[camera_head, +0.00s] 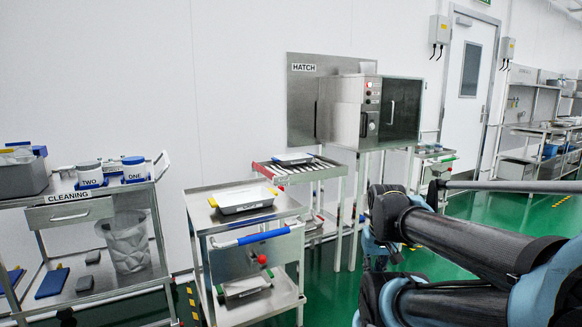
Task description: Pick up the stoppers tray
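No label in view names the stoppers tray, so I cannot tell which tray it is. A shallow metal tray (243,208) with yellow end pieces lies on top of the middle steel cart (211,221). A similar tray (246,293) lies on that cart's lower shelf. The contents of the trays are too small to make out. My dark arm links fill the lower right, apart from all three trays. I cannot see my gripper's fingers in this view.
The cart with the blue handle (250,239) has a red knob (262,259). A cleaning cart (31,204) with tubs and a bin (127,240) stands at left. A steel cabinet (345,103) stands by the hatch (301,91). Green floor (343,285) shows clear right of the middle cart.

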